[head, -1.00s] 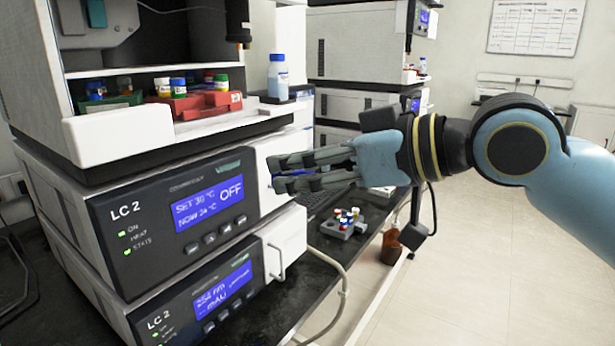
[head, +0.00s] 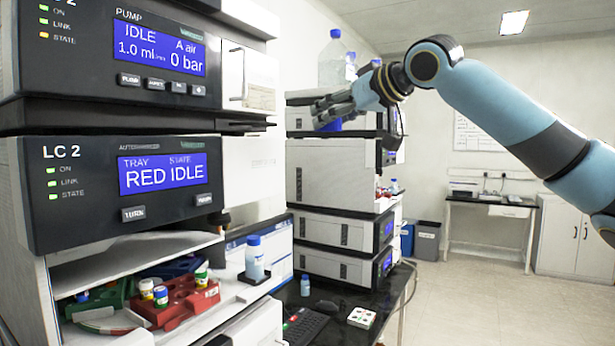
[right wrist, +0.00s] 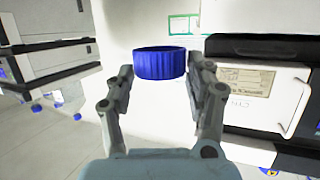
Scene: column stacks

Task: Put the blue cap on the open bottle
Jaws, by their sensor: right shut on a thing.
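My right gripper (head: 318,112) is raised in the head view, in front of the far instrument stack. It is shut on a blue cap (right wrist: 160,63), a ribbed ring-shaped lid held between the fingertips in the right wrist view. The cap also shows below the fingers in the head view (head: 331,125). A large clear bottle (head: 334,70) with a blue top stands on the far stack, behind and above the gripper. Smaller blue-topped bottles (head: 351,68) stand beside it, partly hidden by my arm. I cannot make out an open bottle. My left gripper is not in view.
The near LC 2 stack (head: 110,185) fills the left. A blue-capped bottle (head: 254,262) stands at the bay's edge. The far stack (head: 335,172) is behind my gripper. Open floor lies at right.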

